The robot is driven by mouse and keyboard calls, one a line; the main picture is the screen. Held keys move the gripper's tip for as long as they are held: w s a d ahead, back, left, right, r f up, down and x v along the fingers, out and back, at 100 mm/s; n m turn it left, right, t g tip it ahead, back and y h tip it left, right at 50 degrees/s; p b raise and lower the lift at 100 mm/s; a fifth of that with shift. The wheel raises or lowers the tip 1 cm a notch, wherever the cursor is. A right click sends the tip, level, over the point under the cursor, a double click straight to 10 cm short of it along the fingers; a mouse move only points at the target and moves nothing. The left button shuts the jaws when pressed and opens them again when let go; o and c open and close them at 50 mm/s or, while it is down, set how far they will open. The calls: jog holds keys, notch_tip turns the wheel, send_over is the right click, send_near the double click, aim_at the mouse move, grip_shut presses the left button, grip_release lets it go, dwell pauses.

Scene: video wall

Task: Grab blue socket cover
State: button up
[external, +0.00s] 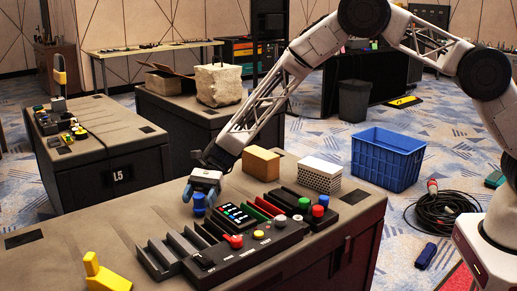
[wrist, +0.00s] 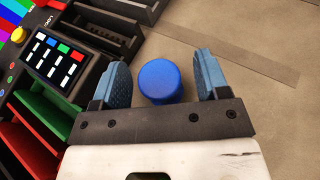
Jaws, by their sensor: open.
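The blue socket cover (external: 199,201) is a small blue cylinder standing on the table, just left of the black control panel. In the wrist view the blue socket cover (wrist: 161,82) lies between my two open fingers, with a gap on each side. My gripper (external: 202,186) points down over it in the external view, and its blue fingers (wrist: 163,80) show on both sides of it in the wrist view. Whether the fingers touch it is hard to tell in the external view.
The control panel (external: 222,262) with slots, buttons and a small screen lies right beside my gripper. A cardboard box (external: 261,164), a white perforated block (external: 320,175) and a yellow object (external: 104,274) stand on the same table. Bare tabletop lies left of the gripper.

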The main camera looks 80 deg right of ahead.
aim_at(198, 195)
dwell(0.3)
jog(key=c, duration=1)
jog(key=shift+r, duration=0.1)
jog(key=shift+r, duration=4.9)
